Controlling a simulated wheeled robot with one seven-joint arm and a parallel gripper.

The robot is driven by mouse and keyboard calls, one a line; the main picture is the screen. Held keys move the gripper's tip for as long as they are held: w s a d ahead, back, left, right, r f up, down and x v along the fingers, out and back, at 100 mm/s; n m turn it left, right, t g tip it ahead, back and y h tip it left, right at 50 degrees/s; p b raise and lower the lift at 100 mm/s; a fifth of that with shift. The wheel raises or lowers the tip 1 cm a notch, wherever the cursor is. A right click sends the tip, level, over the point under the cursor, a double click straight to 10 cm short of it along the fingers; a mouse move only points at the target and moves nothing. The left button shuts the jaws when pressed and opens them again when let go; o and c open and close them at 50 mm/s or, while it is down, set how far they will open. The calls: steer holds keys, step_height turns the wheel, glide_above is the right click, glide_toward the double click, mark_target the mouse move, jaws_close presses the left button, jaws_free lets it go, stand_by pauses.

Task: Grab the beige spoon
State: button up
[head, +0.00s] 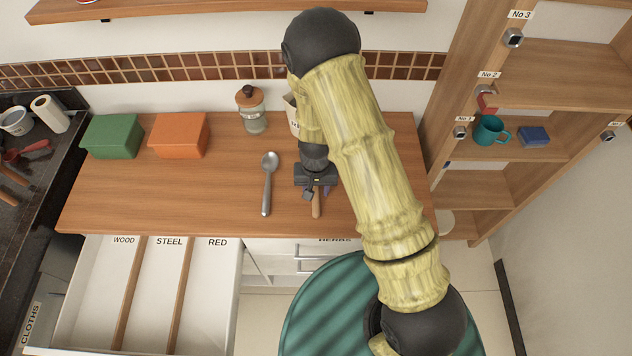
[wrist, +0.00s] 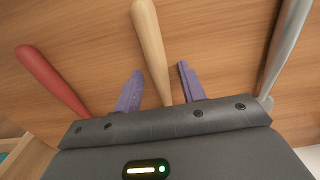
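The beige spoon (wrist: 150,45) shows as a pale wooden handle on the wooden counter; its other end is hidden under my gripper. In the head view a short stretch of the beige handle (head: 316,206) sticks out below the gripper. My gripper (wrist: 160,70) is open, with one purple finger on each side of the beige handle and a gap to both. In the head view my gripper (head: 318,188) is low over the counter, pointing down. I cannot tell how far the fingertips are above the wood.
A steel spoon (head: 268,180) lies to the left; it also shows in the wrist view (wrist: 285,45). A red handle (wrist: 52,80) lies on the other side. An open drawer (head: 95,290) has WOOD, STEEL and RED compartments. A jar (head: 251,115) stands behind.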

jaws_close()
step_height(320, 180, up, 10)
steer(key=b, duration=0.1)
stand_by(0.6)
stand_by(0.4)
